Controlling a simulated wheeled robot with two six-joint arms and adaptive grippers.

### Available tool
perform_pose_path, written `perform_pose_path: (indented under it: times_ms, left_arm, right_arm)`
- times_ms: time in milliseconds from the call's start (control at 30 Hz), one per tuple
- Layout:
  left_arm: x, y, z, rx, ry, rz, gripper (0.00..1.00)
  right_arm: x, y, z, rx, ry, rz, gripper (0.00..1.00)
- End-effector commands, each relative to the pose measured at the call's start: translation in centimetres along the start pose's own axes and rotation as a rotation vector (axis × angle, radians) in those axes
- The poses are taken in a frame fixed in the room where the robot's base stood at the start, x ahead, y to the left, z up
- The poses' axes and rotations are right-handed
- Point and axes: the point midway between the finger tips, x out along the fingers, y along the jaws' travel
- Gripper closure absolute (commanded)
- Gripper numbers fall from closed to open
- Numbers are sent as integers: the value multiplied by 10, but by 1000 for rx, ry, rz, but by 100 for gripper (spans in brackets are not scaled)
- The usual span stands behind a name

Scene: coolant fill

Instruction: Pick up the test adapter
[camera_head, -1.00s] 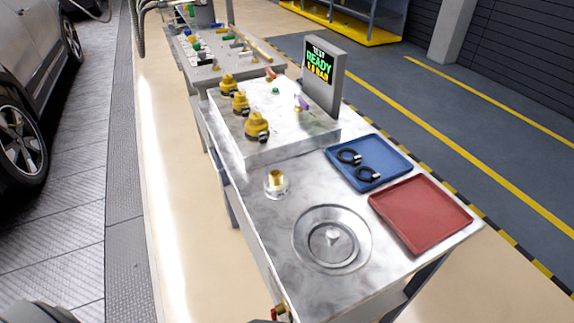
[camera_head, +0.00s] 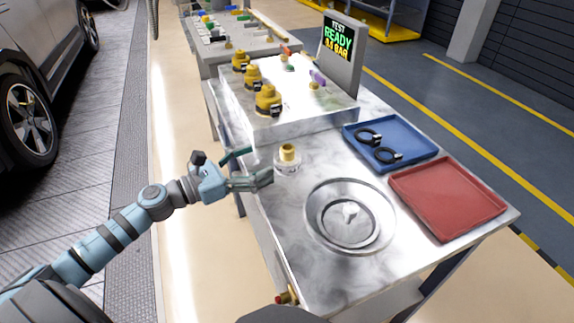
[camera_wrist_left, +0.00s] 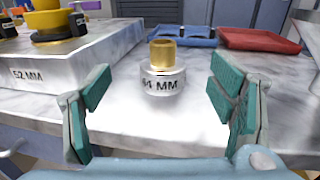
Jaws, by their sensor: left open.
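The test adapter (camera_head: 288,160), a brass neck on a clear or silvery round base, stands upright on the metal bench top. In the left wrist view the adapter (camera_wrist_left: 163,70) carries a black label ending in "MM"; its first digits are hard to read. My left gripper (camera_head: 252,166) is open at the bench's left edge, just left of the adapter. In the left wrist view its two green-padded fingers (camera_wrist_left: 160,95) are wide apart, with the adapter beyond and between them, untouched. My right gripper is not in view.
Yellow caps (camera_head: 268,101) stand on a raised metal block (camera_head: 300,122) behind the adapter; one block label reads "52 MM". A round dish (camera_head: 350,215) is sunk in front. A blue tray (camera_head: 411,151) with two black rings and an empty red tray (camera_head: 447,198) lie right.

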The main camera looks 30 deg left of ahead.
Motion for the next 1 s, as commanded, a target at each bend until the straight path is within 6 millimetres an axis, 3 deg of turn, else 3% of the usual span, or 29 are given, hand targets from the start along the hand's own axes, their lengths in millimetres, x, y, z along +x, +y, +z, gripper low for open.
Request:
perform_pose_path:
  times_ms: [133,267,500,767,1000]
  left_arm:
    - [23,1,8,-4,-4,5,23]
    - [36,0,4,-5,2,3,23]
    - [79,-3,-2,-5,2,3,23]
    - [85,-3,-4,-3,7,3,23]
    - [84,-3,-4,-3,7,3,61]
  right_arm:
    - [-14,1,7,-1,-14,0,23]
    - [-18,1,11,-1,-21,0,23]
    - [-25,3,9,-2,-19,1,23]
    - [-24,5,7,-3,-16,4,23]
    - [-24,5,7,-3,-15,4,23]
